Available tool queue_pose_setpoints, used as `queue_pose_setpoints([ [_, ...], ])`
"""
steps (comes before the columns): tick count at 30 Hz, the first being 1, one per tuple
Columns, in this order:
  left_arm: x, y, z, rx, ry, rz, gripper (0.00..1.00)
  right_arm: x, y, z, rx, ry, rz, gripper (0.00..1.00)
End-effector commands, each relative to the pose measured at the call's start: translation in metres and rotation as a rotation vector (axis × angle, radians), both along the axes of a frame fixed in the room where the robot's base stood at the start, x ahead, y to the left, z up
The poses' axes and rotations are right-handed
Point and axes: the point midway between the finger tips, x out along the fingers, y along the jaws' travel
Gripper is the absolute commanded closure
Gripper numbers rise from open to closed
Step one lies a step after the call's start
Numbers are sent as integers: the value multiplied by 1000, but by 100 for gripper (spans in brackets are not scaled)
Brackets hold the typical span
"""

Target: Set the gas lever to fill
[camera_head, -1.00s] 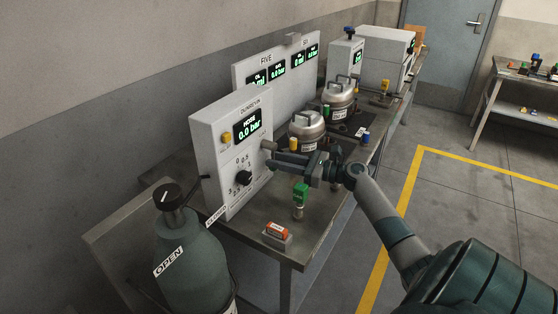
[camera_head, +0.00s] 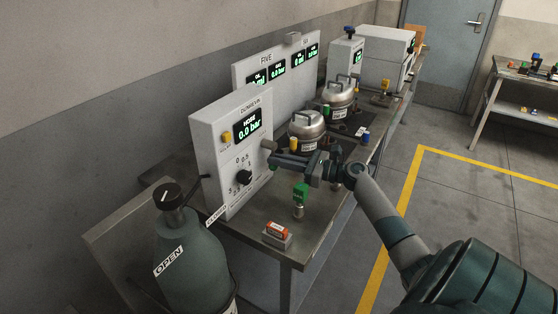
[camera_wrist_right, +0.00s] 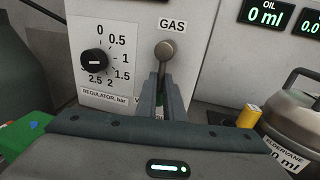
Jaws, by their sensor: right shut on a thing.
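The gas lever (camera_wrist_right: 165,50) is a grey round-ended handle on the front of the white control box (camera_head: 205,150), under the label GAS. In the wrist view its knob points up, above my fingertips. My right gripper (camera_wrist_right: 160,88) is shut on the gas lever just below the knob. In the head view the right gripper (camera_head: 275,160) reaches the box's front from the right, and the lever's knob (camera_head: 268,144) shows just above it. The lettering below the lever is mostly hidden by the gripper, so no fill mark is readable. My left gripper is not in view.
A black regulator knob (camera_wrist_right: 94,62) sits left of the lever. A gas bottle (camera_head: 190,265) marked OPEN stands front left.

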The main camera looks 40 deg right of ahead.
Motion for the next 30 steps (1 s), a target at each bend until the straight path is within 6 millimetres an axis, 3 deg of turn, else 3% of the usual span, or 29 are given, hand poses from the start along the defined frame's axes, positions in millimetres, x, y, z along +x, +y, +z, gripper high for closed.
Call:
queue_pose_setpoints([
  [8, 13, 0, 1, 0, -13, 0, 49, 0, 0, 0, 0, 0, 0, 100],
  [24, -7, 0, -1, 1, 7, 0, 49, 0, -1, 0, -7, -2, 0, 100],
  [30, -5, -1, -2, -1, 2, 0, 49, 1, -3, 0, -47, -14, 0, 100],
])
